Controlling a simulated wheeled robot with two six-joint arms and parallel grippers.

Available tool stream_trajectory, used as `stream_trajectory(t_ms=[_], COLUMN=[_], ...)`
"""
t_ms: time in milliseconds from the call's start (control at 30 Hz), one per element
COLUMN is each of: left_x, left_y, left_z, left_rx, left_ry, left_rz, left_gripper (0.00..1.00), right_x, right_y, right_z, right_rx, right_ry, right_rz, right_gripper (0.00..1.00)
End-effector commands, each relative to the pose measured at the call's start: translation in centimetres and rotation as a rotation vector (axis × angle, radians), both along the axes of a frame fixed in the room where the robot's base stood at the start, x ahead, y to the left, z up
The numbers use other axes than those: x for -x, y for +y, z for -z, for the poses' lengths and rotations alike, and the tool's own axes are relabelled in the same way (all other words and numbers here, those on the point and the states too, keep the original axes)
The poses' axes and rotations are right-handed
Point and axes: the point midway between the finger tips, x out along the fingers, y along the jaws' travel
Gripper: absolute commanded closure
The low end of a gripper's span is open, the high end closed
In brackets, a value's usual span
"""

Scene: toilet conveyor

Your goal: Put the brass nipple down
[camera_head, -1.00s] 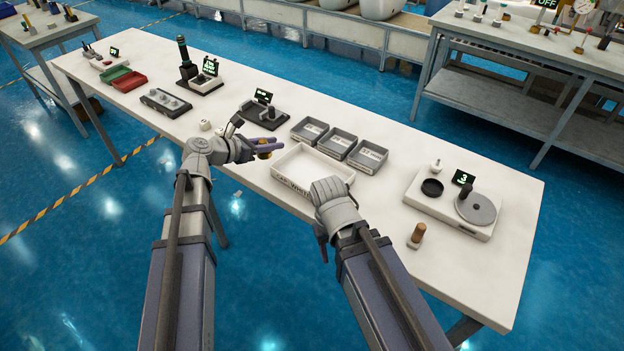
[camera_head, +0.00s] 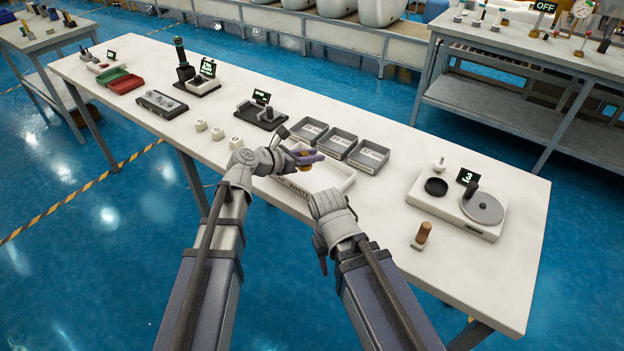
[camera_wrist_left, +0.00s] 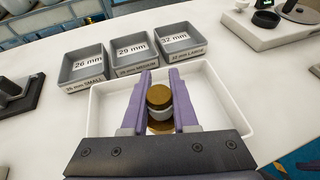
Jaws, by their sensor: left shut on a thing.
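My left gripper (camera_head: 308,158) is shut on the brass nipple (camera_head: 304,167), over the white tray (camera_head: 346,184). In the left wrist view the nipple (camera_wrist_left: 158,97) sits upright between the purple fingers (camera_wrist_left: 160,78), with a brass top and a pale grey middle band. More brass shows just below it, partly hidden by the gripper. The white tray (camera_wrist_left: 98,108) spreads beneath the fingers; I cannot tell whether the nipple touches its floor. My right gripper (camera_head: 328,205) is near the tray's right front corner; its fingers are not clear.
Three grey bins marked 26 mm (camera_wrist_left: 84,68), 29 mm (camera_wrist_left: 133,52) and 32 mm (camera_wrist_left: 180,42) stand behind the tray. A white device with a round plate (camera_head: 482,208) and a brown-topped peg (camera_head: 423,233) are to the right. Small white blocks (camera_head: 218,133) lie to the left.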

Motion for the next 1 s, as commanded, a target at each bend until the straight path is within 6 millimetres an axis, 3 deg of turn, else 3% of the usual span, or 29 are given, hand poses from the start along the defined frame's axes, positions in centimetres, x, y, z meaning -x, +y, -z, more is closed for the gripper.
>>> stream_trajectory(t_ms=[33,67,367,700,1000], left_x=[0.0,0.0,0.0,0.0,0.0], left_y=[0.0,0.0,0.0,0.0,0.0], left_z=[1.6,1.9,2.4,6.1,5.9], left_rx=[0.000,0.000,0.000,0.000,0.000], left_ry=[0.000,0.000,0.000,0.000,0.000], left_rz=[0.000,0.000,0.000,0.000,0.000], left_gripper=[1.00,1.00,1.00,1.00,1.00], right_x=[0.0,0.0,0.0,0.0,0.0], right_y=[0.0,0.0,0.0,0.0,0.0], right_z=[1.6,1.9,2.5,6.1,5.9], right_rx=[0.000,0.000,0.000,0.000,0.000], right_ry=[0.000,0.000,0.000,0.000,0.000], right_rz=[0.000,0.000,0.000,-0.001,-0.001], right_gripper=[0.50,0.50,0.50,0.50,0.50])
